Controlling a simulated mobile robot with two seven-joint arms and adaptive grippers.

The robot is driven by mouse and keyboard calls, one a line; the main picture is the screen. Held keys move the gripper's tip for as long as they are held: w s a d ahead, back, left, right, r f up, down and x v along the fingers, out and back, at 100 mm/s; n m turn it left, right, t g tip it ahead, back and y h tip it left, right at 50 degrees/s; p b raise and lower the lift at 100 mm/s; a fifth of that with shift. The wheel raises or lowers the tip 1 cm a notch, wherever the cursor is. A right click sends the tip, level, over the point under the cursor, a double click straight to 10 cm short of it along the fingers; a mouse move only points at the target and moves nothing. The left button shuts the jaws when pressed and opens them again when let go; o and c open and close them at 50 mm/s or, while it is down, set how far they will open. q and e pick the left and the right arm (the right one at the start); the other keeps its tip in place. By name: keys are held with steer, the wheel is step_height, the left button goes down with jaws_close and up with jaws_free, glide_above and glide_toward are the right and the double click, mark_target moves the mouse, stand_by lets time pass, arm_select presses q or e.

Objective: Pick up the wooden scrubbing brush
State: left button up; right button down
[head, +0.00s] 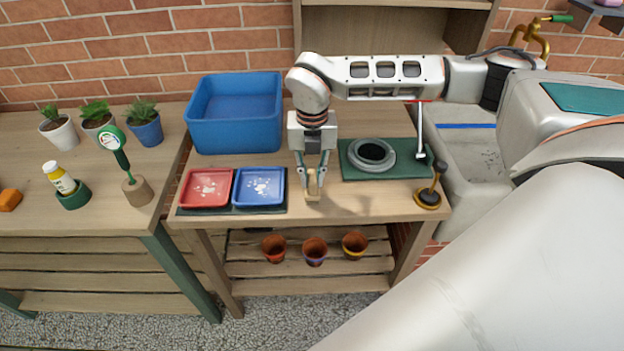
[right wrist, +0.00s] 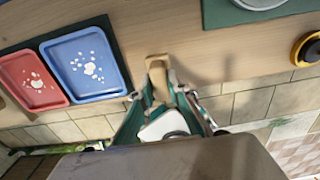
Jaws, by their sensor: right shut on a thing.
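The wooden scrubbing brush (head: 313,195) is a small light-brown piece at the front of the wooden potting table, just right of the blue tray. My right gripper (head: 314,183) points down and is shut on it, with a finger on either side. In the right wrist view the brush's wooden end (right wrist: 156,66) sticks out beyond the fingers (right wrist: 160,95). The fingers hide much of the brush, and I cannot tell whether it still touches the table. My left gripper is out of view.
A red tray (head: 208,189) and a blue tray (head: 259,187) lie left of the gripper, with a blue bin (head: 235,112) behind. A green mat (head: 398,172) with a grey ring (head: 372,153) and a dark tamper (head: 431,188) are to the right. Several pots stand below.

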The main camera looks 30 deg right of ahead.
mark_target(312, 175)
step_height(312, 175, up, 20)
steer(key=shift+f+p, duration=0.25)
steer(key=shift+p, duration=0.1)
stand_by(1.5)
